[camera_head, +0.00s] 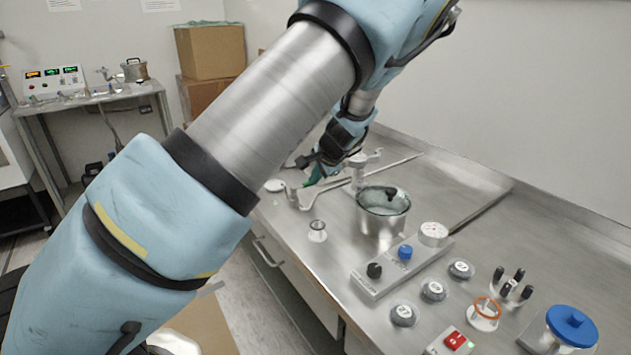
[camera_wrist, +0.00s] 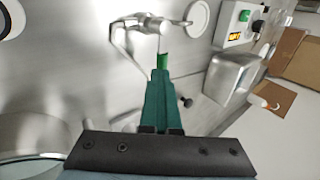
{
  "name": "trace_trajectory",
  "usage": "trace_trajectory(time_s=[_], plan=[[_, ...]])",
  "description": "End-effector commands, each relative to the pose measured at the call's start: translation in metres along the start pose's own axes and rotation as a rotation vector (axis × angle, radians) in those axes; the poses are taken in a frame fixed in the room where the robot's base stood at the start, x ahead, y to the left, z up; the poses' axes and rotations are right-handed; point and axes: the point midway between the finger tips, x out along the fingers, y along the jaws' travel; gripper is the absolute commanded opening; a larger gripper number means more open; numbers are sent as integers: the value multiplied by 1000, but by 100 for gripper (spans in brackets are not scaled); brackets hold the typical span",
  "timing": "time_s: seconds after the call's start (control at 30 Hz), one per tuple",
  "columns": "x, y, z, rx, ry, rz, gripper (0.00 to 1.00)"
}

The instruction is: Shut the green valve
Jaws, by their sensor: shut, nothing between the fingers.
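My gripper (camera_head: 310,184) is shut and empty, with its dark green fingers reaching down beside the metal fittings on the steel bench. In the wrist view the closed fingertips (camera_wrist: 161,72) end at a small bright green piece (camera_wrist: 163,60), which looks like the green valve's handle. It lies just under a silver pipe fitting (camera_wrist: 150,27). I cannot tell whether the fingertips touch it. In the head view a silver fitting (camera_head: 294,197) stands beside the fingers; the green piece cannot be told apart from them there.
A metal pot (camera_head: 382,222) stands close to the right of my gripper. A small glass piece (camera_head: 317,231) stands in front. The back right of the bench is clear.

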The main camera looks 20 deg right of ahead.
Motion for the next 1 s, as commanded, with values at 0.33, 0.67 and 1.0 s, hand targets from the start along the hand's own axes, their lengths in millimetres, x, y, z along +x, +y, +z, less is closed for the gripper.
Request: trace_trajectory(time_s=[0.33, 0.67, 1.0], plan=[[4, 1, 2, 4, -1, -4, 0], [-2, 12, 10, 4, -7, -1, 0], [-12, 4, 8, 0, -5, -2, 0]])
